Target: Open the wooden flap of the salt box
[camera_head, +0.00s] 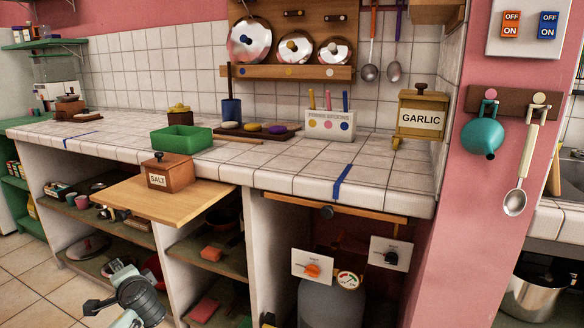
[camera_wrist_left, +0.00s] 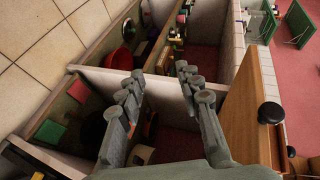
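The salt box (camera_head: 170,174) is a small brown wooden box with a "SALT" label and a dark knob on top. Its flap (camera_head: 159,162) looks closed. It stands on a pale wooden pull-out board (camera_head: 190,202) that juts from the counter. In the left wrist view, the board (camera_wrist_left: 238,115) is at the right with a black knob; a brown piece, probably the salt box (camera_wrist_left: 303,166), is at the right edge, cut off. My left gripper (camera_wrist_left: 162,73) is open and empty, below the board and in front of the shelves. My right gripper is not in view.
Open shelves with pots and dishes lie under the counter. Floor (camera_head: 40,275) is clear at the left.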

